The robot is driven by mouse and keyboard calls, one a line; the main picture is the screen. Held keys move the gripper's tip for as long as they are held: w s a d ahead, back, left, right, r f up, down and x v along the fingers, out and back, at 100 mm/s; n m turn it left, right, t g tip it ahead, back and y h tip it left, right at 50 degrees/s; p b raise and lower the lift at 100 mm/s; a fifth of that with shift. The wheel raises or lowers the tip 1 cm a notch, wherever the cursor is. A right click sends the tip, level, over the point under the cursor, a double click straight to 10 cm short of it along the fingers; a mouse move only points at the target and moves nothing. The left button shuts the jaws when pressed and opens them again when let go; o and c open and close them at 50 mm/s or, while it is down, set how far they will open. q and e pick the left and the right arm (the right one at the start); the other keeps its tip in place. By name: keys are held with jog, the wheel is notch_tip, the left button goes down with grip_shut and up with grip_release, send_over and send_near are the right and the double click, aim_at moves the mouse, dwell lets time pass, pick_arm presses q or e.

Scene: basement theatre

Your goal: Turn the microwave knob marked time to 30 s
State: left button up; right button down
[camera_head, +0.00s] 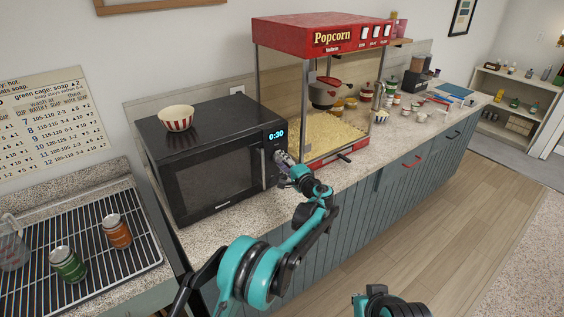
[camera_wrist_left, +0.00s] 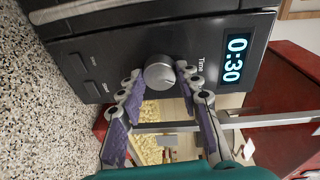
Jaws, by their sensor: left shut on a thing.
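The black microwave (camera_head: 208,178) stands on the counter, its door closed. Its display (camera_head: 277,134) reads 0:30, and the same display (camera_wrist_left: 235,60) shows in the left wrist view, rotated. The round silver knob (camera_wrist_left: 159,72) sits beside the label Time. My left gripper (camera_head: 280,157) reaches the microwave's control panel. In the left wrist view my left gripper (camera_wrist_left: 160,78) has its fingertips on both sides of the knob, shut on it. In the head view the gripper hides the knob. Part of my right arm shows at the bottom edge, but its gripper is not visible.
A red popcorn machine (camera_head: 318,38) stands close right of the microwave. A striped bowl (camera_head: 176,118) rests on the microwave. The floor (camera_head: 420,217) before the cabinets is clear.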

dwell(0.3)
pick_arm(q)
jog(key=o, duration=1.2)
jog(key=shift+c, duration=0.2)
jog(key=shift+s, duration=0.1)
jog(key=f+v, duration=0.1)
jog(key=v, duration=1)
jog(key=shift+s+d+r, duration=0.2)
jog(key=shift+s+r, duration=0.15)
jog(key=shift+r, duration=0.1)
